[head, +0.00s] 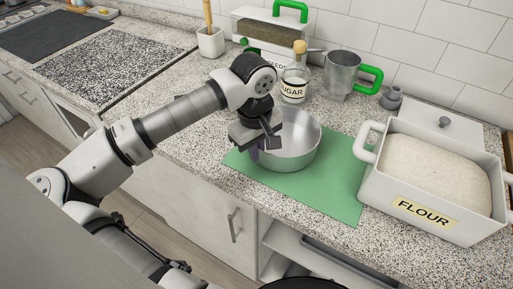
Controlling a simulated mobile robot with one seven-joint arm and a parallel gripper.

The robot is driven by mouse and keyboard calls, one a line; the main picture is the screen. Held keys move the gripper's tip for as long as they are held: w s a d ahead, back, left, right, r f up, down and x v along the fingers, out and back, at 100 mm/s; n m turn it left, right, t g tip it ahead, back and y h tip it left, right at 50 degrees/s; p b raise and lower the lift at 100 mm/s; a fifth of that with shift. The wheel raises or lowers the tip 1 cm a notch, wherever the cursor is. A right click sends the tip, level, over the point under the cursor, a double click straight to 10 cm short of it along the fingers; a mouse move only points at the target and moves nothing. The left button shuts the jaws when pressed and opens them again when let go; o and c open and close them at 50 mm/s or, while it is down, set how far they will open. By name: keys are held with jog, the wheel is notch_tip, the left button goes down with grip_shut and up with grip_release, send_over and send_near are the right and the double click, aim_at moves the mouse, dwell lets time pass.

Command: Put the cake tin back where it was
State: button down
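The cake tin (300,140), a round silver metal pan, stands upright on a green mat (330,196) on the speckled counter. It appears empty. My gripper (262,146) points down at the left rim of the tin and covers part of its left wall. A small purplish patch shows by the fingers. I cannot tell whether the fingers are around the wall or only beside it, nor whether they are shut.
A white FLOUR bin (432,190) stands right of the mat. Behind the tin are a SUGAR jar (293,86), a metal cup with a green handle (342,75), a SEEDS box (268,36) and a utensil pot (211,42). The counter left of the mat is clear.

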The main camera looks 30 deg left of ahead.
jog(key=shift+f+b, duration=0.25)
jog(key=shift+b, duration=0.1)
jog(key=c, duration=1.6)
grip_release()
jog(key=shift+r, duration=0.1)
jog(key=shift+c, duration=0.2)
jog(key=shift+r+p, duration=0.15)
jog(key=shift+p, duration=0.15)
jog(key=shift+r, duration=0.15)
notch_tip(320, 180, up, 12)
jog(key=b, duration=0.2)
jog(key=shift+s+b, duration=0.15)
jog(key=shift+b, duration=0.2)
jog(key=shift+a+f, duration=0.1)
jog(key=shift+f, duration=0.1)
